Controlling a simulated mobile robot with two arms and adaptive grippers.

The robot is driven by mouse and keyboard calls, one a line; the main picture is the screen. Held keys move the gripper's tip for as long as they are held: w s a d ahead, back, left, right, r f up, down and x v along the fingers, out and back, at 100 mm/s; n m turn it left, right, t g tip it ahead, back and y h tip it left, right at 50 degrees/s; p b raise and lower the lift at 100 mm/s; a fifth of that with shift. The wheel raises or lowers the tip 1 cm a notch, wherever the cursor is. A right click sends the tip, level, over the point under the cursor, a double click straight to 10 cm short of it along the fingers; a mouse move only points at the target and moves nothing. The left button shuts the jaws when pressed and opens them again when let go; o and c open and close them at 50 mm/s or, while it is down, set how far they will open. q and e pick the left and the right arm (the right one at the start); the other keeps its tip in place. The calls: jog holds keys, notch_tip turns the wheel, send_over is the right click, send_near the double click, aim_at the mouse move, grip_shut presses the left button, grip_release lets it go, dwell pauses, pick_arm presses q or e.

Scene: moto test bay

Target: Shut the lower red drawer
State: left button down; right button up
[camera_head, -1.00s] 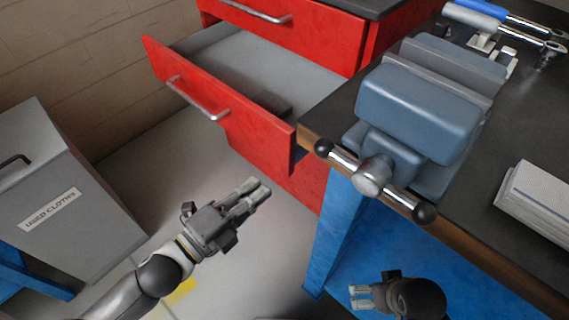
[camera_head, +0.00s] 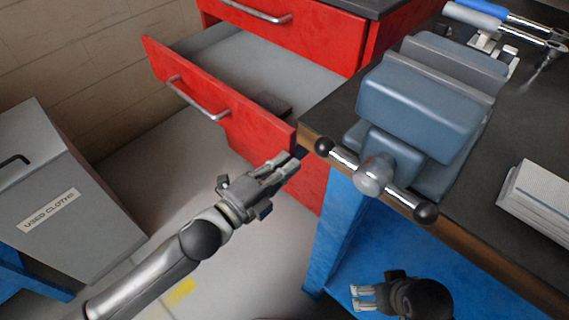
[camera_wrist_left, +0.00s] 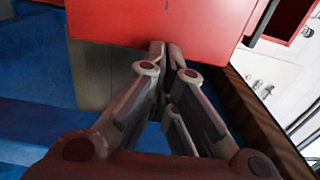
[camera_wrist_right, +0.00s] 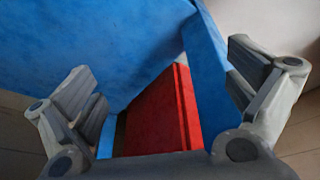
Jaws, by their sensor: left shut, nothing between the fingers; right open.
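The lower red drawer (camera_head: 232,112) stands pulled out of the red cabinet in the head view, with its silver handle (camera_head: 197,98) on the front panel and a dark flat item (camera_head: 272,103) inside. My left gripper (camera_head: 290,162) is shut and empty, its fingertips close to the right end of the drawer front. In the left wrist view the shut fingertips (camera_wrist_left: 165,50) appear at the lower edge of a red panel (camera_wrist_left: 165,18); I cannot tell whether they touch it. My right gripper (camera_head: 356,298) is open and empty, low beside the blue bench frame.
The bench (camera_head: 318,118) carries a blue-grey vise (camera_head: 415,110) whose bar handle (camera_head: 372,178) overhangs the edge near the drawer. A blue bench leg (camera_head: 335,232) stands right of my left gripper. A grey used-cloths bin (camera_head: 85,225) stands at left. Floor between is clear.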

aim_at(302, 150)
pick_arm(q)
jog(key=x, duration=0.2)
jog(key=p+x, duration=0.1)
jog(key=x, duration=0.2)
jog(key=shift+w+d+r, duration=0.2)
pick_arm(e)
notch_tip(302, 150, down, 5)
pick_arm(q)
jog(key=b+x, duration=0.1)
jog(key=x, duration=1.6)
jog(key=shift+b, duration=0.35)
pick_arm(e)
notch_tip(302, 150, up, 7)
jog(key=shift+s+r, duration=0.2)
jog(key=shift+s, duration=0.25)
